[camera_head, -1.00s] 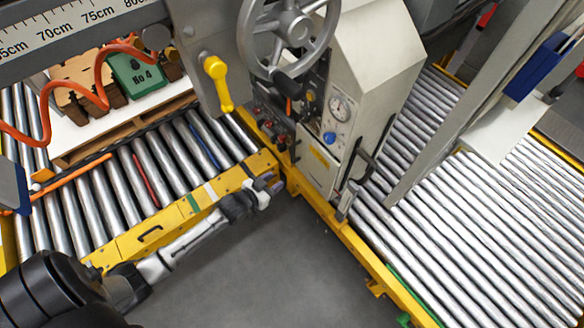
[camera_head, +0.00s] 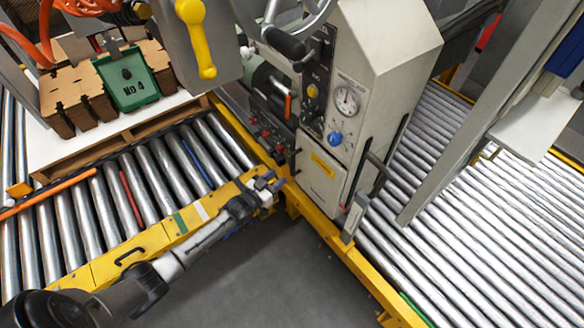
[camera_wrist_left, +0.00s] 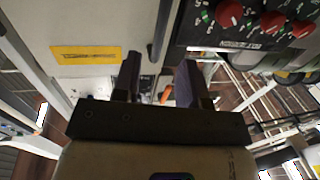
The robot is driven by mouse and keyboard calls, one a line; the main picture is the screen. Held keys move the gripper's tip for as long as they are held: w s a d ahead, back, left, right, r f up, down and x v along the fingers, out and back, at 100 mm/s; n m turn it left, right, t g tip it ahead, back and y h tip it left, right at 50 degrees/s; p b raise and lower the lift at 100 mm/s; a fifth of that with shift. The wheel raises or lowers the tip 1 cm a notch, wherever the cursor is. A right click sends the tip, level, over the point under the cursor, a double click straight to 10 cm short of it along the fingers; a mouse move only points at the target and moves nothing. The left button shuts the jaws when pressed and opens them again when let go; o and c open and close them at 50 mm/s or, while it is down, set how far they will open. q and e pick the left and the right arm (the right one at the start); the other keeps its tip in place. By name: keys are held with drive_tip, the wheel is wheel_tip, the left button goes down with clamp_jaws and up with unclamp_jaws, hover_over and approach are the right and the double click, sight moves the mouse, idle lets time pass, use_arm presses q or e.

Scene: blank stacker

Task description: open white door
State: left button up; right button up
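The white door (camera_head: 320,178) is a pale panel with a yellow label, low on the front of the machine cabinet. It looks closed. It also shows at the upper left of the left wrist view (camera_wrist_left: 75,28). A dark upright handle (camera_head: 297,162) is at its left edge and also shows in the wrist view (camera_wrist_left: 163,28). My left gripper (camera_head: 272,184) is left of the door, just below the handle in the picture. In the wrist view its two fingers (camera_wrist_left: 160,86) are apart with nothing between them. My right gripper is not in view.
A control panel with red knobs (camera_wrist_left: 262,20) is beside the door. A gauge (camera_head: 346,99) and blue knob (camera_head: 334,138) sit above it. A yellow-framed roller conveyor (camera_head: 130,195) is at left, another (camera_head: 470,225) at right. Grey floor (camera_head: 262,270) is open in front.

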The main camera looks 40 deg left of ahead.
sight(291, 166)
use_arm(q)
drive_tip(key=w+b, duration=0.3)
drive_tip(key=w, duration=0.5)
drive_tip(key=shift+w+d, duration=0.15)
drive_tip(key=shift+d, duration=0.05)
clamp_jaws()
idle(0.4)
